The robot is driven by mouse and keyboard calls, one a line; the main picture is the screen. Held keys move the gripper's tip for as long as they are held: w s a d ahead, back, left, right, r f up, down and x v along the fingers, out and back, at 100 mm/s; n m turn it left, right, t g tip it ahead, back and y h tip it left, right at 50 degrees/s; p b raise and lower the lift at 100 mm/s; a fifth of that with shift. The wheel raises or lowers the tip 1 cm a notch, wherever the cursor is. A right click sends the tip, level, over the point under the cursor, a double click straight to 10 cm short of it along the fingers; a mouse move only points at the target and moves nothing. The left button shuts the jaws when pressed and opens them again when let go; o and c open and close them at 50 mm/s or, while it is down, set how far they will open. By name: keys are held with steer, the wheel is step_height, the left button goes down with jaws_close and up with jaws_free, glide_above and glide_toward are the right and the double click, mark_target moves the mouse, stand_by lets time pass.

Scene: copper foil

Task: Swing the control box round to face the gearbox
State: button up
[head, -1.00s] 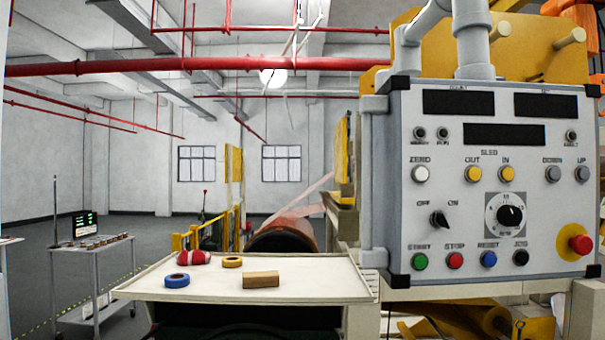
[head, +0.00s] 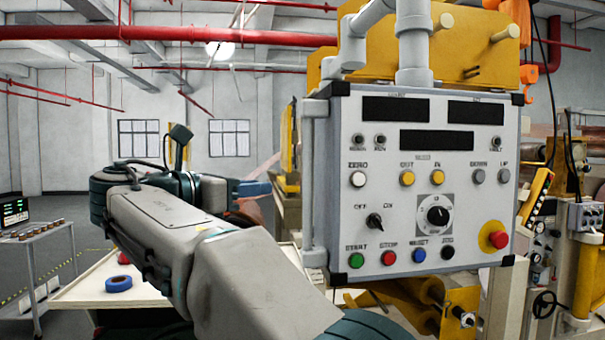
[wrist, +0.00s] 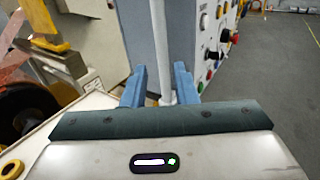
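The control box (head: 345,228) is a grey panel with dark displays, coloured buttons and a red emergency knob, hanging from a pale pipe arm (head: 414,50). Its front faces me in the head view. A pale vertical bar handle (head: 308,185) runs along its left side. My gripper (head: 268,187) reaches in from the left at mid-height of the handle, with a small gap showing to it in the head view. In the wrist view my gripper (wrist: 160,84) has its two blue fingers apart, with the handle (wrist: 160,50) lying between their lines. I cannot pick out the gearbox for certain.
A cream table (head: 85,293) below my arm holds a blue tape roll (head: 118,284); a yellow roll (wrist: 12,170) shows in the wrist view. Yellow machinery (head: 400,305) stands below the box. A screen trolley (head: 45,232) is at far left.

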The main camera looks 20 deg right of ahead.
mark_target(304, 177)
steer(key=x, duration=0.4)
steer(key=p+x, duration=0.1)
steer(key=x, duration=0.4)
steer(key=r+x, duration=0.1)
steer(key=x, duration=0.3)
steer(key=shift+d+p, duration=0.4)
steer(key=shift+a, duration=0.1)
jaws_close()
